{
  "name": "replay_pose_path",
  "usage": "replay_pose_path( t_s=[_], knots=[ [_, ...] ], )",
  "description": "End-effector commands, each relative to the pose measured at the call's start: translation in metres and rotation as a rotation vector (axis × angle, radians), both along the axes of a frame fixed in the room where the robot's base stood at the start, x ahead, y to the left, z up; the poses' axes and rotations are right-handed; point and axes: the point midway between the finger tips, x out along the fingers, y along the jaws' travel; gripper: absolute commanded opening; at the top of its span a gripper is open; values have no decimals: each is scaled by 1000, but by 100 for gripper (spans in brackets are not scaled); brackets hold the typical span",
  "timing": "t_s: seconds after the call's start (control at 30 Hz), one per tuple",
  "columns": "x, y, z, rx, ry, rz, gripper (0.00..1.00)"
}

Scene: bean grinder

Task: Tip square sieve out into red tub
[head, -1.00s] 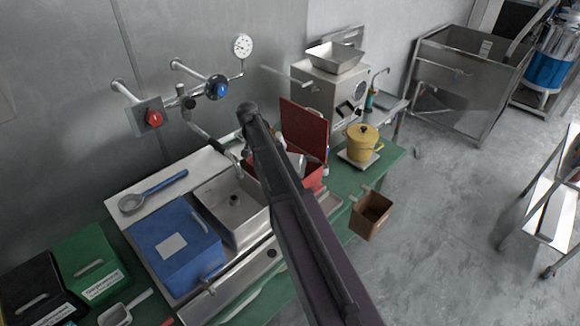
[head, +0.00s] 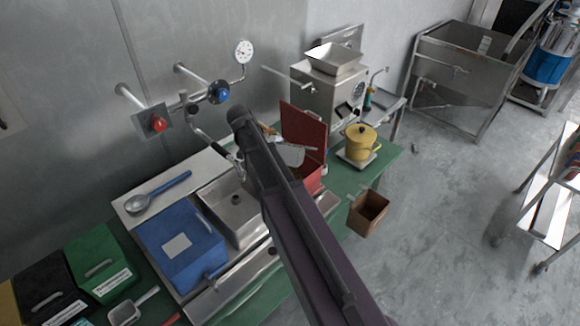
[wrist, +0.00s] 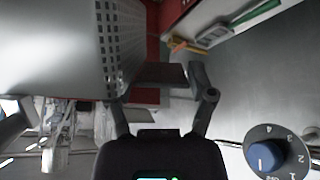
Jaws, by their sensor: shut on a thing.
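The square sieve (wrist: 118,45) is a metal box with a perforated wall, large and close in the wrist view. My gripper (wrist: 155,80) is shut on it, at a dark piece between the fingers. In the head view the sieve (head: 291,155) shows as a pale, tilted shape beside my arm, over or near the red tub. The red tub (head: 313,180) stands on the green bench with its red lid (head: 303,132) raised behind it. My arm hides the gripper and part of the tub in the head view. The sieve's contents are not visible.
A blue bin (head: 180,265) and a steel sink (head: 240,215) lie left of my arm. A yellow pot (head: 360,143) and a steel grinder (head: 325,90) stand to the right. A brown box (head: 368,213) is at the bench's right edge. Taps and valves (head: 218,92) project from the wall.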

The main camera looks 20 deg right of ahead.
Motion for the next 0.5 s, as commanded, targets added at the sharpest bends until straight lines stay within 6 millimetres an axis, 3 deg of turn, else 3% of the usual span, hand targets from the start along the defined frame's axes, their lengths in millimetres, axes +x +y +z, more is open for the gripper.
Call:
replay_pose_path(
  t_s=[0.2, 0.5],
  knots=[
    [-18, 13, -1, -76, -97, 1, 10],
    [-27, 22, -9, -140, -184, -3, 10]
  ],
)
